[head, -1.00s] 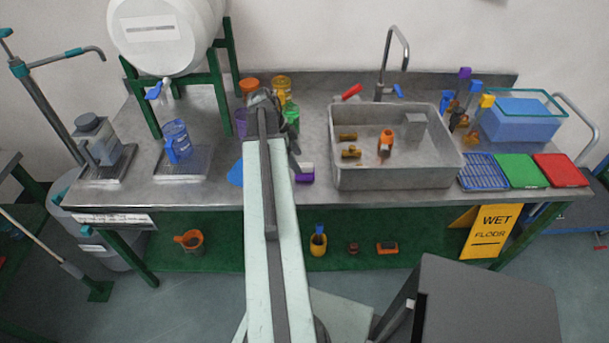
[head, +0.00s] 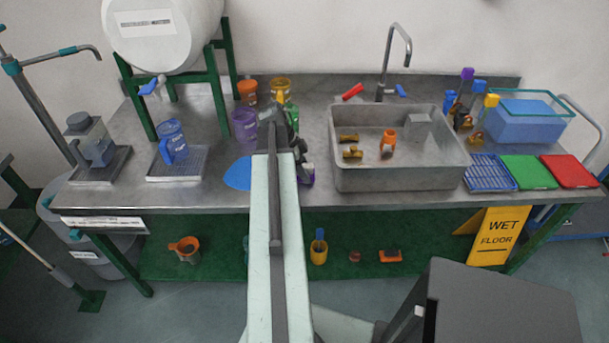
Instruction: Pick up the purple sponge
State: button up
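The purple sponge (head: 307,177) lies on the metal counter (head: 322,197) just left of the sink, near the front edge. Only a small purple and white part of it shows. My gripper (head: 301,160) is at the end of my arm, right at the sponge and covering most of it from this view. The arm and wrist hide the fingers, so I cannot tell whether they touch the sponge or how far apart they are.
The sink (head: 400,178) stands close on the right. A blue flat item (head: 238,174) lies to the left.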

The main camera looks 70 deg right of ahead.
aim_at(305, 165)
jog(key=c, duration=0.4)
jog(key=shift+r, duration=0.1)
notch_tip(305, 165, up, 10)
jog(key=p, duration=1)
jog(key=o, duration=0.4)
jog(key=shift+c, duration=1.3)
